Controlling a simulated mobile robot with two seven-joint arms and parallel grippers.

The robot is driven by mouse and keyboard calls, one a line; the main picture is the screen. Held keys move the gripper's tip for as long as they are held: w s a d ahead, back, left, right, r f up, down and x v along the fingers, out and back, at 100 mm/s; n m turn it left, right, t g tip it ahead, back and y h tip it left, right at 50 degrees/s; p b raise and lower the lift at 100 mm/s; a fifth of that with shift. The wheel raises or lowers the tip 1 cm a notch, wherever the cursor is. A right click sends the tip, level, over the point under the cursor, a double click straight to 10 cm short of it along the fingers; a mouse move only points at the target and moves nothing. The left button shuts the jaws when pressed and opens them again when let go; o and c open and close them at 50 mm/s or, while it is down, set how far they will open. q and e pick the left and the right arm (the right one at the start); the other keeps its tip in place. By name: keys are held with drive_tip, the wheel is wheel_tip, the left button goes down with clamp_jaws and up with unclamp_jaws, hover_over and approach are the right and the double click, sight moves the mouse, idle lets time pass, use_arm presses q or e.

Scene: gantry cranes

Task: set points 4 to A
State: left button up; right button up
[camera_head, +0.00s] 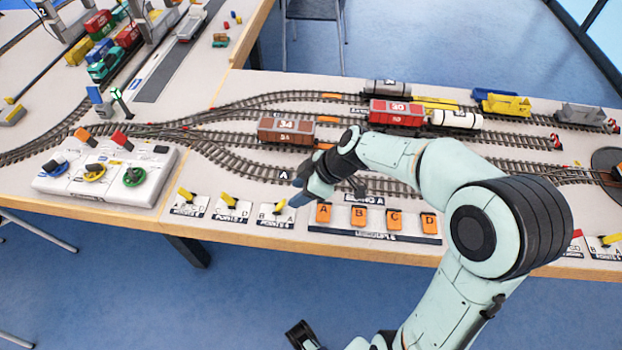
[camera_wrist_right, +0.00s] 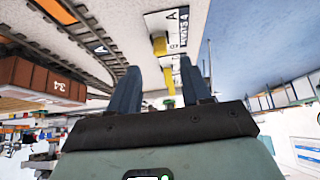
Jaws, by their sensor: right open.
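The points 4 plate (camera_head: 276,222) is the third in the row of lever plates at the front edge; its lettering is small and partly unclear. Its yellow lever (camera_head: 279,206) stands between the letters B and A, and I cannot tell surely which side it is set to. My right gripper (camera_head: 296,194) is just above and beside this lever, partly hidden by its own wrist. In the right wrist view the yellow lever (camera_wrist_right: 160,44) shows beyond the two spread fingers (camera_wrist_right: 160,72), near a letter A. The fingers hold nothing.
Two similar lever plates (camera_head: 231,215) stand to the left, and a panel with orange blocks (camera_head: 358,215) is close on the right. A white control box (camera_head: 104,178) is further left. Brown wagon 34 (camera_head: 286,130) stands on the track behind my gripper.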

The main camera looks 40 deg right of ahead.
drive_tip(key=shift+v, duration=2.7)
drive_tip(key=shift+f, duration=0.1)
